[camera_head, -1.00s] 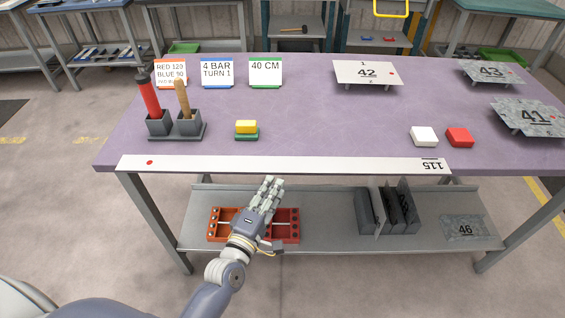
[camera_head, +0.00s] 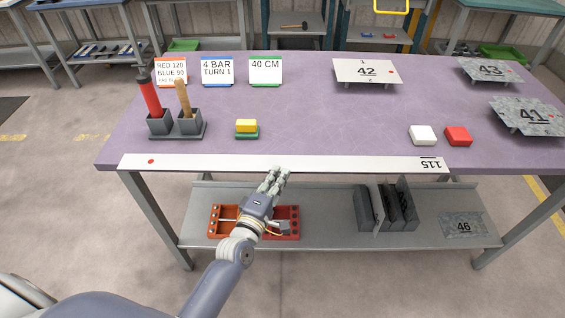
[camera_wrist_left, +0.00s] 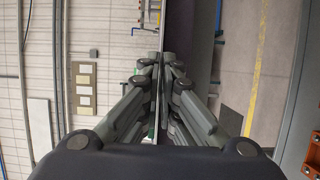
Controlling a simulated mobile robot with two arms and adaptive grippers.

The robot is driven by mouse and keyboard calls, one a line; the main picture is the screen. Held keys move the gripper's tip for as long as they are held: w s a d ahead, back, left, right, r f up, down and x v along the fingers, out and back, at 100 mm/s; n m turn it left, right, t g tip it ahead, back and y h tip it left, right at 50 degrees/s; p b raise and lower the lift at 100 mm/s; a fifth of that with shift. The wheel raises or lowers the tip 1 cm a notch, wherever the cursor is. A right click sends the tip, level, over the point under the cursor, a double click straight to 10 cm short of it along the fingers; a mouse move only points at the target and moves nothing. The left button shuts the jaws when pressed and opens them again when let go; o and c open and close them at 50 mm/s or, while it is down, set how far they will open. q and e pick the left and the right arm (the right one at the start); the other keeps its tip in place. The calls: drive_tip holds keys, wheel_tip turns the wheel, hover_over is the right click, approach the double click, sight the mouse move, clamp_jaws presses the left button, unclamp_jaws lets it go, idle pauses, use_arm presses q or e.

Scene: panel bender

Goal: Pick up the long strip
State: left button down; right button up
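The long strip (camera_head: 300,163) is a flat white bar marked 115, with a red dot near its left end. It lies along the front edge of the purple table, parallel to that edge. My left gripper (camera_head: 275,173) is at the strip's front edge, near its middle. In the left wrist view its fingers (camera_wrist_left: 160,66) lie close together on both sides of a thin edge, which seems to be the strip seen edge-on. Whether they press on it cannot be told. My right gripper is not in view.
The purple table (camera_head: 330,115) carries a yellow-and-green block (camera_head: 247,128), a holder with two handles (camera_head: 178,128), a white block (camera_head: 423,135), a red block (camera_head: 458,136) and numbered plates. A lower shelf (camera_head: 325,225) holds red trays and dark upright pieces.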

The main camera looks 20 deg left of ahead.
use_arm(q)
drive_tip(key=shift+r, duration=0.2)
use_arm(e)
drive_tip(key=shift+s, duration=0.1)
